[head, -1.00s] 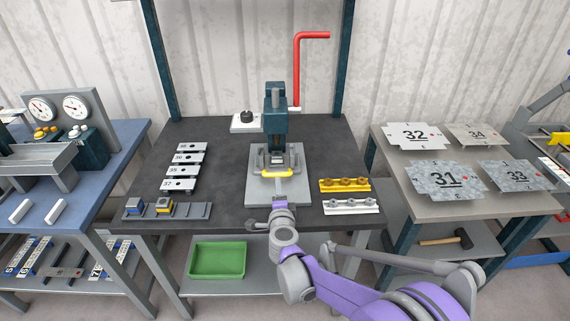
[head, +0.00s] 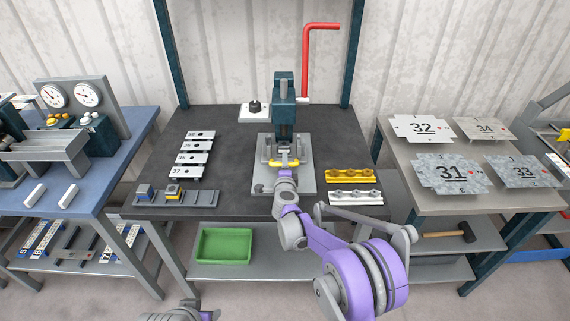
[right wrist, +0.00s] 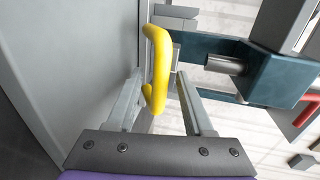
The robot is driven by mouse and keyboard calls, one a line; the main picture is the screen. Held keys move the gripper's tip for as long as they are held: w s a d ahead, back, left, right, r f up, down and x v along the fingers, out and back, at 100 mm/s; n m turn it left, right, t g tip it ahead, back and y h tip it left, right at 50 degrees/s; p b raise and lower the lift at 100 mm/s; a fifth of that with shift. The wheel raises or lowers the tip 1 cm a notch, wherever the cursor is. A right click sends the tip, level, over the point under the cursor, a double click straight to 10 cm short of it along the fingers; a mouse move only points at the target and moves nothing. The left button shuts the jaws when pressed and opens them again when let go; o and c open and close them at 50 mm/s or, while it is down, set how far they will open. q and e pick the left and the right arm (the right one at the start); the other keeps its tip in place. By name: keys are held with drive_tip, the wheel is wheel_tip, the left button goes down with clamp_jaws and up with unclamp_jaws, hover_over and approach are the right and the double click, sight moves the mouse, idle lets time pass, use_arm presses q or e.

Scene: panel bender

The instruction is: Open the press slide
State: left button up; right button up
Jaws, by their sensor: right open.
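The press (head: 283,98) is a dark teal column with a red crank (head: 306,60), standing on a grey base plate (head: 303,182) on the dark table. A yellow handle (head: 270,163) marks the front of the slide, low at the foot of the press. My right gripper (head: 286,160) is at this handle, coming from the front. In the right wrist view the yellow handle (right wrist: 157,55) stands between the two spread fingers of my right gripper (right wrist: 158,80), with gaps on both sides. The slide behind it is mostly hidden. My left gripper is not in view; only part of that arm shows at the bottom.
Numbered plates (head: 193,152) and a small grey rack (head: 175,197) lie left of the press. Yellow (head: 350,175) and white (head: 356,198) bars lie close on the right. A green bin (head: 223,245) sits on the lower shelf. The table's middle left is clear.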

clamp_jaws()
idle(1.4)
